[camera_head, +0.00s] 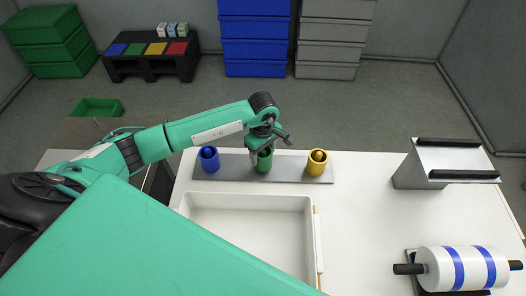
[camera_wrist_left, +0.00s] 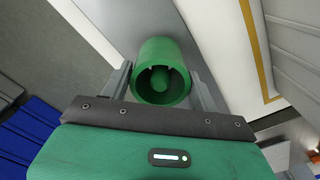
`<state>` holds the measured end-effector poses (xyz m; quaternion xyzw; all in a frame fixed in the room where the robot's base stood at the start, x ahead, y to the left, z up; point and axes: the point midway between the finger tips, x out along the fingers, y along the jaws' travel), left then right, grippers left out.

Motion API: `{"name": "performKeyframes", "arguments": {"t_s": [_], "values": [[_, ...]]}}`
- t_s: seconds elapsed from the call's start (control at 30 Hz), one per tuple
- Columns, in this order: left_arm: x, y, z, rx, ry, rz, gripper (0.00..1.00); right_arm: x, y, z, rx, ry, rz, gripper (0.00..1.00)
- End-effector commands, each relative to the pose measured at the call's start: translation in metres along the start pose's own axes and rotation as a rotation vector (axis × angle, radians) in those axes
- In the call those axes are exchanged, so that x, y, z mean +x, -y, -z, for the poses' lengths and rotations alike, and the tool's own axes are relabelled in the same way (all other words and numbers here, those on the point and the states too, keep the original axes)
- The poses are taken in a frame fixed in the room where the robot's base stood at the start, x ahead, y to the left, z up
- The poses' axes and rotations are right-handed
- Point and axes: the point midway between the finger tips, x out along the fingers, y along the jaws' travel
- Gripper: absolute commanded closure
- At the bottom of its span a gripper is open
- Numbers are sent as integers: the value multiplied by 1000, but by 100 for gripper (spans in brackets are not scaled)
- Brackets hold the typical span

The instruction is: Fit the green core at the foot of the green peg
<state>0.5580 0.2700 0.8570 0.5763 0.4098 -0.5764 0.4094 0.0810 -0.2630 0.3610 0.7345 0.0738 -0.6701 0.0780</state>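The green core (camera_head: 264,163) is a hollow cylinder standing upright on the grey plate (camera_head: 290,172), in the middle position. In the left wrist view the green core (camera_wrist_left: 162,55) surrounds the green peg (camera_wrist_left: 160,80), whose rounded end shows inside it. The core's lower end looks level with the plate. My left gripper (camera_head: 267,143) is just above and around the core. In the left wrist view its fingers (camera_wrist_left: 162,85) lie on both sides of the core, with narrow gaps that look open. My right gripper is not in view.
A blue core (camera_head: 209,163) and a yellow core (camera_head: 317,168) stand around their pegs on either side. An empty white tray (camera_head: 250,202) lies in front. A metal stand (camera_head: 445,165) and a white roll with blue bands (camera_head: 436,270) are at the right; the table between is clear.

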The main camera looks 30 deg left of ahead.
Motion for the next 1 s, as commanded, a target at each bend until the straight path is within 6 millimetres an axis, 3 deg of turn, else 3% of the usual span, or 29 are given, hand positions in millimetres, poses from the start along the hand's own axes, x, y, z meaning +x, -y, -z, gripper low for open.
{"name": "performKeyframes", "arguments": {"t_s": [0.07, 0.47, 1.0], "values": [[0, 0, 0, 0, 0, 0, 25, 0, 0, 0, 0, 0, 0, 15], [-8, -1, 0, 1, -1, -2, 25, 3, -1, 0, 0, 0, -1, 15], [-117, -1, 0, 0, -2, -5, 25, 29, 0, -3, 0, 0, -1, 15]]}}
